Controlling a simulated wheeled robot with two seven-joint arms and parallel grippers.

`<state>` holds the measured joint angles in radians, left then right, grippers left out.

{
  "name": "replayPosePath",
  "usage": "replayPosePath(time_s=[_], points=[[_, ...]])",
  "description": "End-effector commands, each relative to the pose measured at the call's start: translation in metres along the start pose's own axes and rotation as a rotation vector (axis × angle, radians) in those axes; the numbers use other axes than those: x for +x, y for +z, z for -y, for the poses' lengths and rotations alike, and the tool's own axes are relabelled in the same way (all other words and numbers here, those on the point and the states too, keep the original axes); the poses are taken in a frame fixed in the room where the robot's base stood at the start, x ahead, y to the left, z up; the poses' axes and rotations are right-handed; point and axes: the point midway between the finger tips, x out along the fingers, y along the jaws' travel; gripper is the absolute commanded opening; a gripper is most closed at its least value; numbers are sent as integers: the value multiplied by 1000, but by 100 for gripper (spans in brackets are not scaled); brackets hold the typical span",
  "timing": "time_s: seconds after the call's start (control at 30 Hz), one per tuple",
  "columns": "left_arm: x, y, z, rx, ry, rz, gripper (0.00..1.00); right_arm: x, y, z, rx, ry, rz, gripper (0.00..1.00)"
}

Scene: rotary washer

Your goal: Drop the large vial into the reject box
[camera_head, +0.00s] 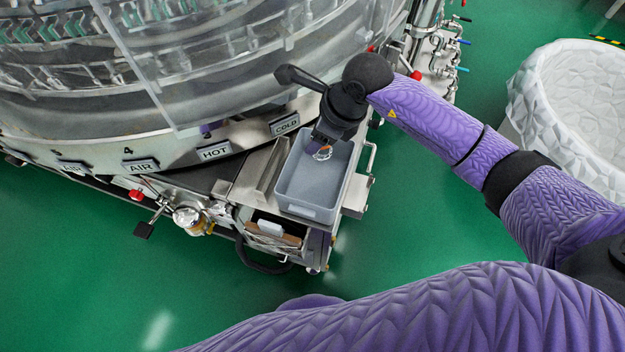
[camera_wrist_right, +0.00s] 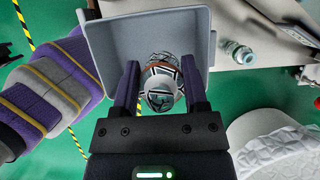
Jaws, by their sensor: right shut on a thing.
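The large vial (camera_wrist_right: 163,82), clear glass with dark patterned reflections and an orange-brown band, is between the two fingers of my right gripper (camera_wrist_right: 160,88) in the right wrist view. The right gripper is shut on it. In the head view only a small part of the vial (camera_head: 322,153) shows below the right gripper (camera_head: 326,140). They are over the upper part of a grey open box (camera_head: 310,203), apparently the reject box. Its visible floor looks empty. I cannot tell the height of the vial above the floor. My left gripper is not in view.
The rotary washer (camera_head: 200,85) stands close to the right gripper on the left, with labels reading HOT and COLD. A metal handle (camera_head: 370,160) is right of the box. A white faceted tub (camera_head: 545,100) stands at far right. Green floor is clear in front.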

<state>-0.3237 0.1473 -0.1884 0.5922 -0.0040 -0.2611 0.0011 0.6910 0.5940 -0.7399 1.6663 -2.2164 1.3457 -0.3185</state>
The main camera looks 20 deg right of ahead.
Motion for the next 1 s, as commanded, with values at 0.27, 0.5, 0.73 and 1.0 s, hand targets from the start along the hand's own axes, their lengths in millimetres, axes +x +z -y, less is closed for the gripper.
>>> replayPosePath(time_s=[0.27, 0.5, 0.73, 1.0], points=[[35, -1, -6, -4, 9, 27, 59, 41, -17, -1, 1, 4, -1, 0], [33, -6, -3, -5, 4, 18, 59, 38, -16, 0, 0, 1, 0, 59], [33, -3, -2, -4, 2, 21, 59, 38, -16, 0, 0, 1, 0, 98], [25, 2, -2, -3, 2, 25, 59, 25, -15, 1, -2, -3, 0, 98]])
